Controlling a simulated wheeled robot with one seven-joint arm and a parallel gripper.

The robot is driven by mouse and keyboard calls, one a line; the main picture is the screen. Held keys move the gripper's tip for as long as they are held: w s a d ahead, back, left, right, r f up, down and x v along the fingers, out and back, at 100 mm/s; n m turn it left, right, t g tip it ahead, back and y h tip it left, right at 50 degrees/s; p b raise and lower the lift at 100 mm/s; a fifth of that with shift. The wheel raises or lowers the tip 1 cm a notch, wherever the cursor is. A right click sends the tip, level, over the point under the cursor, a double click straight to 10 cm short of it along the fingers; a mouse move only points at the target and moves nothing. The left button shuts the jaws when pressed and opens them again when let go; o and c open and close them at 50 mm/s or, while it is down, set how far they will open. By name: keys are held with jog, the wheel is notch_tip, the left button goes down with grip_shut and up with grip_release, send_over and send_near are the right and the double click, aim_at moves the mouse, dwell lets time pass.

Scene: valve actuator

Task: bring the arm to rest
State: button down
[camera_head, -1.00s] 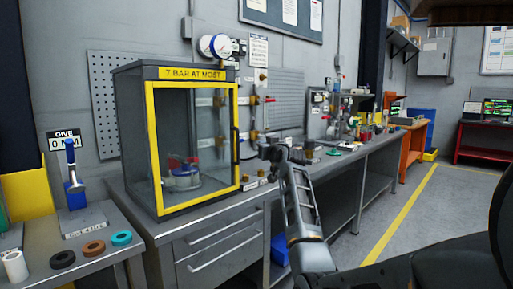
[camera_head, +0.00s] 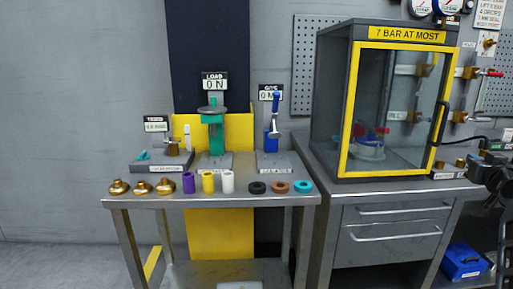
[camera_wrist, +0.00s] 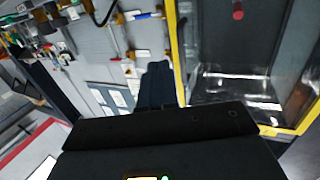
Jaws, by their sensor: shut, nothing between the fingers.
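My gripper (camera_wrist: 157,84) shows in the wrist view as two dark fingers close together, with nothing between them. In the head view only part of my arm shows at the right edge, with its dark end (camera_head: 487,172) in front of the bench, to the right of the cabinet. The yellow-framed cabinet (camera_head: 378,32) stands on the bench with its door closed, and a blue and red valve part (camera_head: 368,145) is inside behind the glass. The wrist view shows the cabinet's yellow frame (camera_wrist: 174,50) just right of the fingers.
A smaller metal table (camera_head: 225,201) on the left holds gauge stands, brass parts (camera_head: 142,187), coloured cylinders (camera_head: 208,182) and rings (camera_head: 280,187). A blue box (camera_head: 462,262) is under the bench at right. Open floor lies at lower left.

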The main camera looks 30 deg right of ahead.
jog(key=a+f+n+t+y, duration=0.1)
jog(key=a+f+y, duration=0.1)
jog(key=a+f, duration=0.85)
jog(key=a+f+n+y, duration=0.15)
jog(key=a+f, duration=0.55)
jog(key=a, duration=0.7)
jog(key=s+a+f+n+t+y, duration=0.1)
jog(key=s+a+f, duration=0.3)
jog(key=a, duration=0.5)
jog(key=s+a+f+n+y, duration=0.1)
jog(key=s+a+n+y, duration=0.1)
jog(key=s+a, duration=0.45)
jog(key=s+a+r+n+y, duration=0.2)
jog(key=s+a+r+y, duration=0.1)
jog(key=s+a, duration=0.6)
jog(key=s+a+r+n+y, duration=0.1)
jog(key=s+a+r+y, duration=0.2)
jog(key=s+a, duration=0.6)
jog(key=shift+s+r+n+t, duration=0.35)
jog(key=shift+s+r+t, duration=0.05)
jog(key=shift+r, duration=0.3)
